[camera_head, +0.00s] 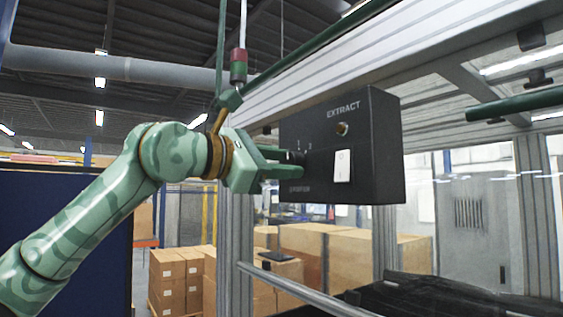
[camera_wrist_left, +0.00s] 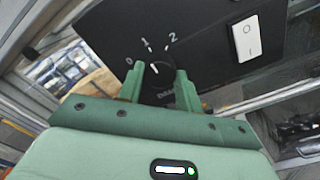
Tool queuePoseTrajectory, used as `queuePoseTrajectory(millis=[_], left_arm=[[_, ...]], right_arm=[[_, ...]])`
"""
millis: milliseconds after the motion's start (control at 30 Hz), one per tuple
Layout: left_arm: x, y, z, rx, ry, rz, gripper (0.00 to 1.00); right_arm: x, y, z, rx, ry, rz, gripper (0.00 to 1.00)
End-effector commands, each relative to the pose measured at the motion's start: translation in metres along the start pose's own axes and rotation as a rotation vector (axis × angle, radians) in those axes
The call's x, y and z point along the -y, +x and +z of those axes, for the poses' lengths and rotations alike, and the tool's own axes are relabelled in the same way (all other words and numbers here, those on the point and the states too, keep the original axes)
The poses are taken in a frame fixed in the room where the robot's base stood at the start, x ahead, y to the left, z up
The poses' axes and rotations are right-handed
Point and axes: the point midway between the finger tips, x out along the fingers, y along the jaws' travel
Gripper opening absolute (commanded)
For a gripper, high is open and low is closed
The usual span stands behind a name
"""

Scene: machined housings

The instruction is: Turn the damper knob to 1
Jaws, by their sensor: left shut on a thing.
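A black control box (camera_head: 370,150) marked EXTRACT hangs from the aluminium frame. The damper knob (camera_wrist_left: 157,84) is a dark dial on its face, with the marks 0, 1 and 2 around it in the left wrist view. A short white line on the knob points up and slightly left, roughly toward the 1. My left gripper (camera_head: 297,163) is shut on the knob, one finger on each side; it also shows in the left wrist view (camera_wrist_left: 160,77). The fingers partly cover the label below the knob. My right gripper is not in view.
A white rocker switch (camera_head: 342,166) sits right of the knob, close to my fingers. A small brass-coloured part (camera_head: 342,129) is above it. A red and green stack light (camera_head: 238,66) hangs near my left wrist. Cardboard boxes (camera_head: 178,280) stand behind, and a metal rail (camera_head: 300,290) runs below.

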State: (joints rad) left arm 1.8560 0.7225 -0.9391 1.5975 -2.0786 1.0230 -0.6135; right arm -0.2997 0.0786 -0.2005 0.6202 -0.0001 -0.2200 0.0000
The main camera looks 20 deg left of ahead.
Motion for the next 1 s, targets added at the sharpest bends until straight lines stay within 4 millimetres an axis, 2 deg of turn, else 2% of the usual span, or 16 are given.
queuePoseTrajectory(millis=[633,667,733,1000], left_arm=[[-0.0016,-0.0010,0.0020,0.005,0.062,0.005,0.12],[-0.0016,-0.0010,0.0020,0.005,0.062,0.005,0.38],[-0.0015,-0.0010,0.0019,0.004,0.061,0.004,0.57],[-0.0006,-0.0007,0.0007,0.002,0.060,0.002,0.57]], right_arm=[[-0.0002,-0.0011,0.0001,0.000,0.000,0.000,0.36],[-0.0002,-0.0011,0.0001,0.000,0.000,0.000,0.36],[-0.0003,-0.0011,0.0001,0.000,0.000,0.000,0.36],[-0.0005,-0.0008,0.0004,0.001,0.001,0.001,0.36]])
